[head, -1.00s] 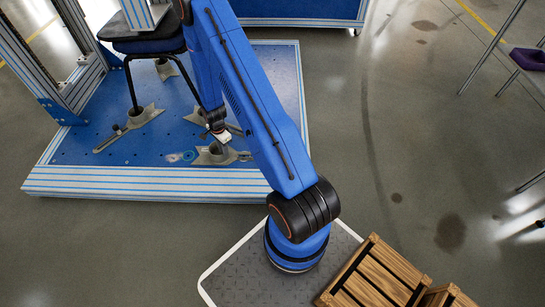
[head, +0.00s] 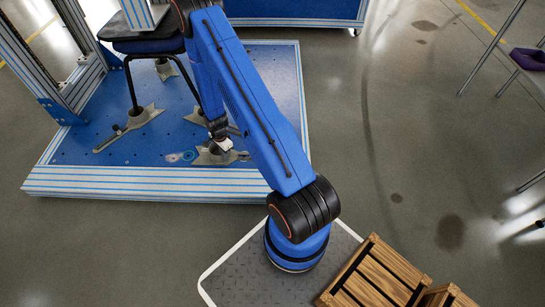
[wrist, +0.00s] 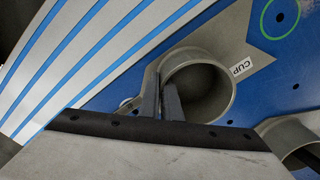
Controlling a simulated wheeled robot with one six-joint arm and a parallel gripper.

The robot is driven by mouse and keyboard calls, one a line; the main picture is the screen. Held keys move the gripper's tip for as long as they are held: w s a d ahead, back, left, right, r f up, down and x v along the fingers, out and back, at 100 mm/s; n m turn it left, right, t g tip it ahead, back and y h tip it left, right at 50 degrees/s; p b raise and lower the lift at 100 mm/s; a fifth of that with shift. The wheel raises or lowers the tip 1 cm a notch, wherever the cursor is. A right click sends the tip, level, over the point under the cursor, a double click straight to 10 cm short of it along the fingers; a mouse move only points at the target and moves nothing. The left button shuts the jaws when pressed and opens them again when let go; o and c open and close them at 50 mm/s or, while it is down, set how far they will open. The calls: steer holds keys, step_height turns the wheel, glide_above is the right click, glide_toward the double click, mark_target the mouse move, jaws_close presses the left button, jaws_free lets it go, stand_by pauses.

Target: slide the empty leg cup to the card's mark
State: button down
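The empty leg cup (wrist: 205,88) is a grey round socket on a flat pointed base with a label reading CUP. In the head view the cup (head: 208,154) sits near the front of the blue plate, partly behind my gripper (head: 221,144). In the wrist view my gripper (wrist: 161,90) has one dark finger outside the cup wall and one inside its opening, with a narrow gap between. I cannot tell whether they press on the wall.
Another grey cup (wrist: 285,132) with a dark leg is close by at the right. The chair (head: 148,47) stands on the blue plate (head: 80,148), its legs in similar cups. A metal frame (head: 60,70) rises at the left. Wooden crates (head: 375,275) stand front right.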

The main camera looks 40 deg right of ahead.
steer(key=shift+s+d, duration=0.1)
stand_by(0.4)
steer(key=shift+s+d, duration=3.95)
steer(key=shift+s, duration=0.05)
steer(key=c, duration=2)
jaws_free()
steer(key=shift+r, duration=3)
